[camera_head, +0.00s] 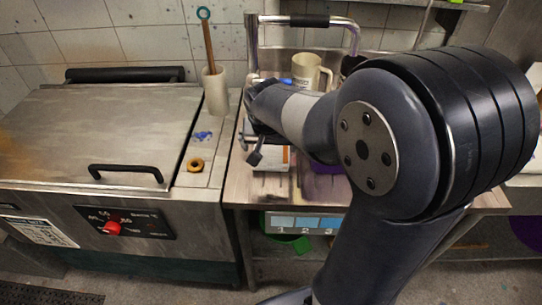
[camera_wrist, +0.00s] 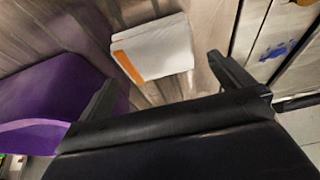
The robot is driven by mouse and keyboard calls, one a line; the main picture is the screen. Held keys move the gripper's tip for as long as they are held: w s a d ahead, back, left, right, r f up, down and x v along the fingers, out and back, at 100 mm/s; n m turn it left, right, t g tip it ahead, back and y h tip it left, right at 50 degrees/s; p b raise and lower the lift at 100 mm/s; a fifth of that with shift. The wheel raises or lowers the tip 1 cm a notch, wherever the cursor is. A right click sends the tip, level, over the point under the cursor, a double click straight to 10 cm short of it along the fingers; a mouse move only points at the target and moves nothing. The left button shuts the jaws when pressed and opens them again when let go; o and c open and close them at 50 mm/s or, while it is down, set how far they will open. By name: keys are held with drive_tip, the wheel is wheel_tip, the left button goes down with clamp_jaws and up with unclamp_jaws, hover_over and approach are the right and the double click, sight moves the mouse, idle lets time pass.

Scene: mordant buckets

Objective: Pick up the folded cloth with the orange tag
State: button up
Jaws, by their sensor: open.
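The folded cloth is white with an orange tag along one edge. In the wrist view the cloth (camera_wrist: 160,50) lies flat on the wooden worktop, just beyond and between my fingers. In the head view part of the cloth (camera_head: 268,160) shows below my gripper, the rest hidden by my arm. My gripper (camera_wrist: 165,80) is open and empty, with its two fingers apart on either side of the cloth. In the head view my gripper (camera_head: 250,148) hangs over the left part of the worktop.
A purple bucket (camera_wrist: 55,85) stands left of the cloth in the wrist view. A beige jug (camera_head: 307,70) stands behind my arm. A steel lidded unit (camera_head: 90,130) is at left, with a holder (camera_head: 215,92), blue scrap (camera_head: 202,136) and orange ring (camera_head: 196,165) beside it.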

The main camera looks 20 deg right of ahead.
sight(271, 152)
drive_tip(key=shift+x, duration=2.6)
drive_tip(key=shift+s+d, duration=0.1)
drive_tip(key=shift+d, duration=0.05)
drive_tip(key=shift+c, duration=0.4)
drive_tip(key=c, duration=0.6)
